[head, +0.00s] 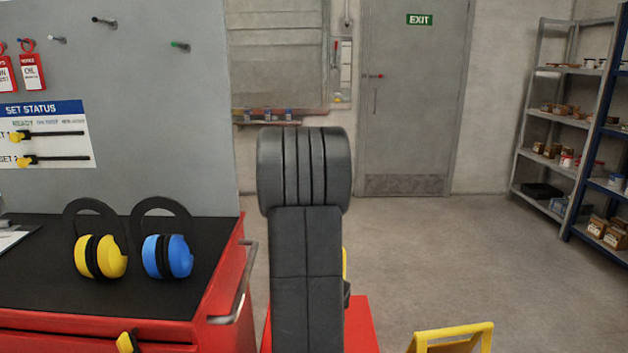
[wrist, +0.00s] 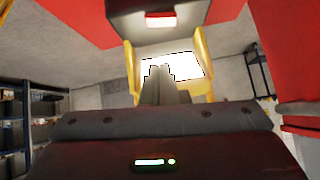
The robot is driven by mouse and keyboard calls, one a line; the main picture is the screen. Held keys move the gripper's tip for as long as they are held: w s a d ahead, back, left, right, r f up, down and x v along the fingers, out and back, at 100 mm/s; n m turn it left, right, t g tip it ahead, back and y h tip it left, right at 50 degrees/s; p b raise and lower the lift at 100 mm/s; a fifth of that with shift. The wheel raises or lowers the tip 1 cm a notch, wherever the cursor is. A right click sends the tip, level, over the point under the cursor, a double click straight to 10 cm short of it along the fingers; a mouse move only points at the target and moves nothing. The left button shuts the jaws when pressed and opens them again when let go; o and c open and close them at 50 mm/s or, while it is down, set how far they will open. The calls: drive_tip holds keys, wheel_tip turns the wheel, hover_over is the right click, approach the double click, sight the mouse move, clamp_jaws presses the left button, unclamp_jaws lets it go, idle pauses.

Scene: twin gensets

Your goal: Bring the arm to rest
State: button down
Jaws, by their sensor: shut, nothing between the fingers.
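My arm shows in the middle of the head view as dark padded links, upright and folded in front of the camera. My gripper is hidden in that view. In the wrist view my gripper (wrist: 158,72) is shut, its grey fingers together with nothing between them. A yellow-framed stand with a bright white panel (wrist: 185,66) shows beyond the fingertips. The gripper appears apart from it, though the exact gap cannot be told.
A red tool cabinet (head: 225,290) with yellow earmuffs (head: 101,257) and blue earmuffs (head: 168,256) stands at left. A yellow frame (head: 452,333) stands low at front right. Shelves (head: 565,125) line the right. The floor (head: 430,240) toward the exit door (head: 410,100) is clear.

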drive_tip(key=w+a+f+b, duration=0.1)
drive_tip(key=w+f+b, duration=0.1)
drive_tip(key=f, duration=0.1)
drive_tip(key=shift+w+a, duration=0.25)
drive_tip(key=shift+a, duration=0.1)
drive_tip(key=p+v, duration=0.2)
drive_tip(key=v, duration=0.4)
drive_tip(key=shift+d+r+p, duration=0.15)
drive_tip(key=shift+r+p, duration=0.2)
drive_tip(key=shift+r, duration=0.1)
